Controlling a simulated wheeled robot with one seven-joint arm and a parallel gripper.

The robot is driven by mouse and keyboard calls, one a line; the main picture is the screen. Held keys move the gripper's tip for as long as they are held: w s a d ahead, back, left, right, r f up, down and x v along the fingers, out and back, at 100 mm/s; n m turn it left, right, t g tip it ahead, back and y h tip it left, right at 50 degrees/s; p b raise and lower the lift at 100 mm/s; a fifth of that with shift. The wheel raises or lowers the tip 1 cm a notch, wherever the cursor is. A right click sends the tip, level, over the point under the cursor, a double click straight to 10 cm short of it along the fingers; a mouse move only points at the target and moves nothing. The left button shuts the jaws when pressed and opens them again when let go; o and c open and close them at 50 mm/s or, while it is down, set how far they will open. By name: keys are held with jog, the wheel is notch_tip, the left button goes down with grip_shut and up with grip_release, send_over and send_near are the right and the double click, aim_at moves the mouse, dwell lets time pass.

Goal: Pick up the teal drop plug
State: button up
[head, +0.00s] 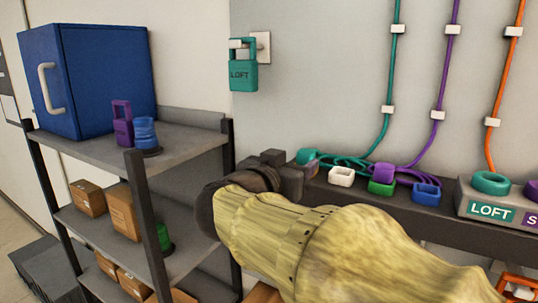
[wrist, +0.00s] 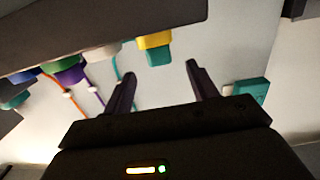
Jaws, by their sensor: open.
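The teal drop plug (head: 307,156) sits at the left end of the plug row on the dark wall ledge, partly hidden behind my gripper in the head view. In the wrist view, which appears upside down, a teal block with a yellow part (wrist: 158,55) shows just beyond my fingertips, roughly between them; it appears to be the same plug. My gripper (wrist: 160,75) is open and empty, its fingers spread apart with a gap before the plug. In the head view my gripper (head: 290,168) is dark and at the ledge's left end.
A teal LOFT padlock (head: 243,77) hangs on the wall. A shelf unit (head: 185,150) stands at left. A LOFT-labelled block (head: 492,210) is at right.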

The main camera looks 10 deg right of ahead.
aim_at(304, 156)
jog(key=x, duration=0.4)
jog(key=shift+w+p, duration=0.1)
jog(key=shift+p, duration=0.3)
jog(key=shift+s+a, duration=0.15)
jog(key=shift+s, duration=0.2)
jog(key=shift+w, duration=0.1)
jog(key=shift+p+x, duration=1.2)
jog(key=shift+x, duration=1.55)
jog(key=shift+f, duration=0.15)
jog(key=c, duration=1.1)
